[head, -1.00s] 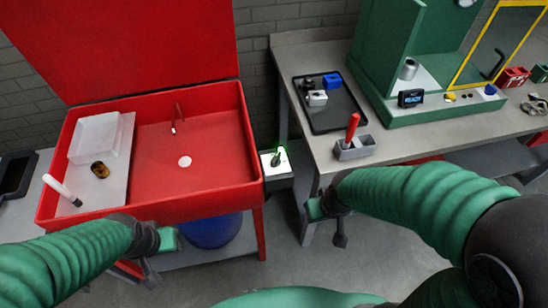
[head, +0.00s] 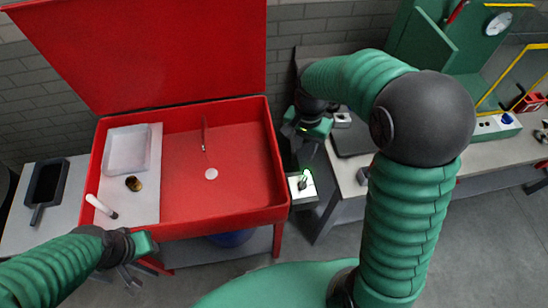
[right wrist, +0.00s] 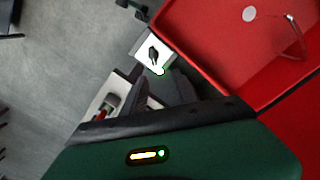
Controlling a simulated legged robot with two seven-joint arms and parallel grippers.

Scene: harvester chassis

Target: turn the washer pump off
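The washer pump switch (head: 302,185) is a small box with a white top, a dark lever and a lit green lamp. It stands between the red washer (head: 215,150) and the right-hand bench. It also shows in the right wrist view (right wrist: 153,52), with the green glow at its lower edge. My right gripper (head: 307,158) is just above and behind the switch, pointing down, apart from the lever. Its fingers look parted and empty. My left gripper (head: 138,276) is open and empty in front of the washer's left side.
The washer's raised red lid (head: 150,50) stands behind its basin. The bench (head: 345,185) with a dark tray (head: 352,138) lies right of the switch, close to my right arm. A green cabinet (head: 425,45) stands farther right.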

